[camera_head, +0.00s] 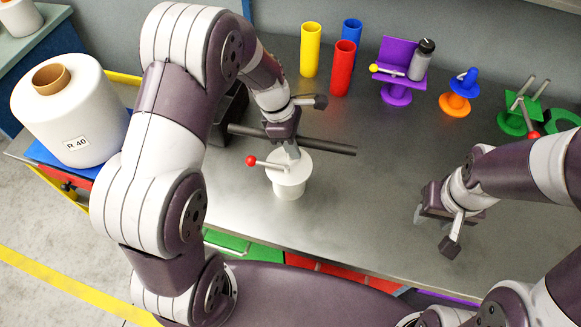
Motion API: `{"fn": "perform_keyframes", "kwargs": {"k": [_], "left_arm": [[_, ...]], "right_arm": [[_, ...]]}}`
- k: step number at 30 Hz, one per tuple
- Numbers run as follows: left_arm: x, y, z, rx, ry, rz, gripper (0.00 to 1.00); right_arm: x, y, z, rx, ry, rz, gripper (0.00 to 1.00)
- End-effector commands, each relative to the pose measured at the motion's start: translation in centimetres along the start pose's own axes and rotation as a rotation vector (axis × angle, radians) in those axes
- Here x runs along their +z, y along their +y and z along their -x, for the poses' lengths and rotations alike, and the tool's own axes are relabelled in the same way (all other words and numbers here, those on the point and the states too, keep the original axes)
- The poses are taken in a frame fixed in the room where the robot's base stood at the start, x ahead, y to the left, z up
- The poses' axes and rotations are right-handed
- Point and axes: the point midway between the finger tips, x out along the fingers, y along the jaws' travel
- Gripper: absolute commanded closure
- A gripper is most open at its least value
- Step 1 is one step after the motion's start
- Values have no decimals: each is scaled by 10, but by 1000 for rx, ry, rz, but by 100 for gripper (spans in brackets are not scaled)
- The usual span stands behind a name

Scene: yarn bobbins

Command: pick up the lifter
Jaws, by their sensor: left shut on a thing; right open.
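The lifter (291,184) stands upright on the grey metal table. It has a white round body, a long dark crossbar and a lever with a red ball on its left side. My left gripper (289,140) is directly above it and shut on the lifter around the middle of the crossbar. The fingers and wrist hide part of the grip. The lifter's base seems to rest on the table. My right gripper (436,229) is open and empty over the right part of the table, apart from the lifter.
Yellow (310,50), red (342,68) and blue (352,32) cylinders stand at the back. Purple (397,94), orange (454,104) and green (513,123) stands are at the back right. A large white bobbin (70,112) is at the left. The table between my grippers is clear.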

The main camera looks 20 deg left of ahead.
Motion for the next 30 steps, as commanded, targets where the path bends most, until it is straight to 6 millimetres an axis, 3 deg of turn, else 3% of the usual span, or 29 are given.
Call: {"fn": "perform_keyframes", "kwargs": {"k": [19, 28, 30], "left_arm": [[1, 1, 4, 4, 0, -1, 100], [12, 1, 40, 6, 0, -2, 100], [17, -10, 45, 4, 0, -3, 100]], "right_arm": [[0, 0, 0, 0, 0, 0, 57], [0, 0, -2, 0, 0, 0, 57], [0, 0, -4, 0, 0, 0, 57]]}}
